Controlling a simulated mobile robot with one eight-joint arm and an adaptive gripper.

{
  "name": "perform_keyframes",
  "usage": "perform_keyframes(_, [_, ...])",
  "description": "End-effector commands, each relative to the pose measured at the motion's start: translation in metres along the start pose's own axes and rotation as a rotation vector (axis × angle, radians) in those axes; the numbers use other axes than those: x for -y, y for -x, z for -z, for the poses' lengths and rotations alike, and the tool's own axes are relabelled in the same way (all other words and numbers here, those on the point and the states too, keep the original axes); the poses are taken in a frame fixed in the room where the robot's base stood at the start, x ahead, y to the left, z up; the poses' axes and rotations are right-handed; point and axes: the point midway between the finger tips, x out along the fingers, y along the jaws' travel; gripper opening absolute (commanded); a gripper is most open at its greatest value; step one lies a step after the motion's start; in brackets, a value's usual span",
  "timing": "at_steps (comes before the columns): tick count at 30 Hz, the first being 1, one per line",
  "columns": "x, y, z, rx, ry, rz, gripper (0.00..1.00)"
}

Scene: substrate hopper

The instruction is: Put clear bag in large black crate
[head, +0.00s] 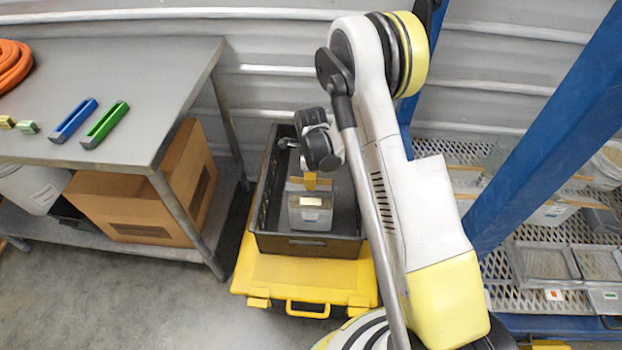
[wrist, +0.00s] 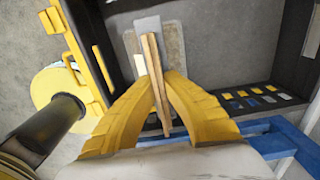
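The large black crate (head: 350,246) sits on a yellow case, and its dark rim also shows in the wrist view (wrist: 88,35). The clear bag (head: 310,215), grey inside with a pale label and a tan top strip, is upright within the crate's outline, near the front wall. I cannot tell whether its bottom touches the crate floor. My gripper (head: 311,178) is above the bag. In the wrist view, the yellow fingers of my gripper (wrist: 160,78) close on the tan strip of the bag (wrist: 148,27) from both sides. The strip hides part of the bag below.
The yellow case (head: 300,278) lies under the crate. A steel table (head: 120,60) with a blue tool and a green tool stands left, with a cardboard box (head: 130,205) below. A blue post (head: 540,135) and a mesh shelf (head: 500,285) holding trays stand right.

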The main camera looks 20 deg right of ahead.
Motion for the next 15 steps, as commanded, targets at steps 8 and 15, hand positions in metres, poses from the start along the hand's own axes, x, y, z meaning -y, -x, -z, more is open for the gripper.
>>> perform_keyframes(8, [0.0000,-0.0098,0.0000,0.000,0.000,0.000,0.00])
perform_keyframes(15, [-0.0001,-0.0102,0.0000,0.000,0.000,0.000,0.23])
